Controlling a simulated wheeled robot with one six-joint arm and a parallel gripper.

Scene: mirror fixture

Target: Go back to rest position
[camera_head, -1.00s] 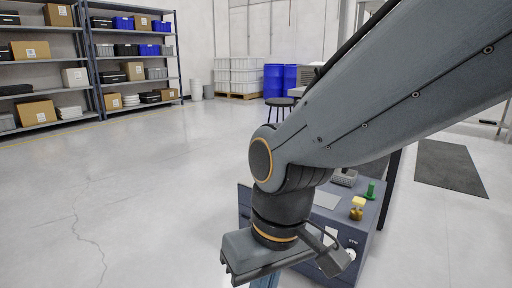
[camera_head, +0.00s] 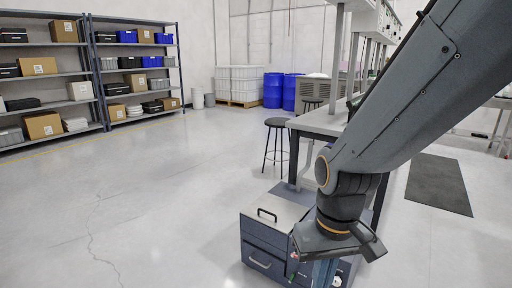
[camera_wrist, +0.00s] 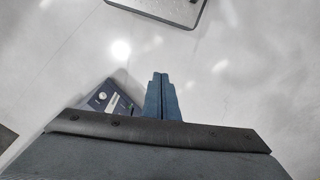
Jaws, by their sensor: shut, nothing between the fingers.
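My gripper (camera_wrist: 162,98) shows in the wrist view as two blue-grey fingers pressed together with nothing between them. In the head view my gripper (camera_head: 326,272) hangs down at the lower right, in front of the dark blue-grey cabinet (camera_head: 262,262). Its fingertips are cut off by the bottom edge there. My forearm runs from the upper right down to the wrist and hides part of the cabinet and the workbench. In the wrist view a corner of the cabinet (camera_wrist: 112,98) with a round knob or lock lies left of the fingers.
A workbench (camera_head: 318,122) with uprights stands behind my arm. A black stool (camera_head: 277,123) stands left of it. A dark mat (camera_head: 438,184) lies at right. Shelves (camera_head: 92,75), blue barrels (camera_head: 273,90) and white containers (camera_head: 237,85) are far back. The left floor is clear.

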